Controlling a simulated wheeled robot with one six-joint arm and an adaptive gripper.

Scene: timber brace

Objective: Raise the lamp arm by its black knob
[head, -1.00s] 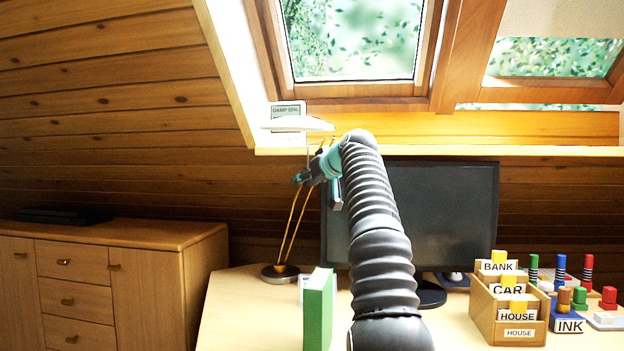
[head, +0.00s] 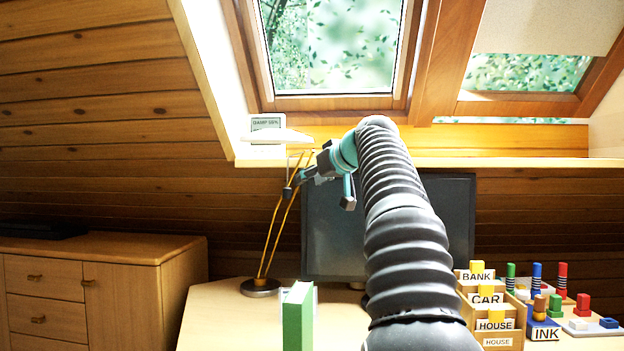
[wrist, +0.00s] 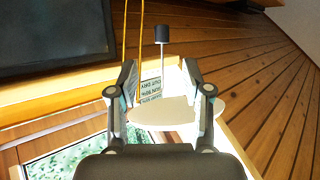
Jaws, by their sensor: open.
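The desk lamp has a round dark base (head: 260,287), two thin yellow rods (head: 277,235) and a flat white head (head: 277,136). Its black knob (head: 288,193) hangs at the lower end of a thin rod under the head. In the wrist view, which looks upside down, the knob (wrist: 162,34) and its pale rod stand clear, with the white head (wrist: 165,110) between and behind the fingers. My gripper (wrist: 160,78) is open and empty. Its fingers flank the rod in that picture; the knob lies beyond the tips. In the head view my gripper (head: 300,180) is close to the knob; contact cannot be told.
A dark monitor (head: 430,220) stands behind my arm. A green book (head: 298,318) stands on the desk (head: 215,315) near the lamp. A card box (head: 492,315) and coloured stamps are at right. A small display sign (head: 266,122) stands behind the lamp head, below the window.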

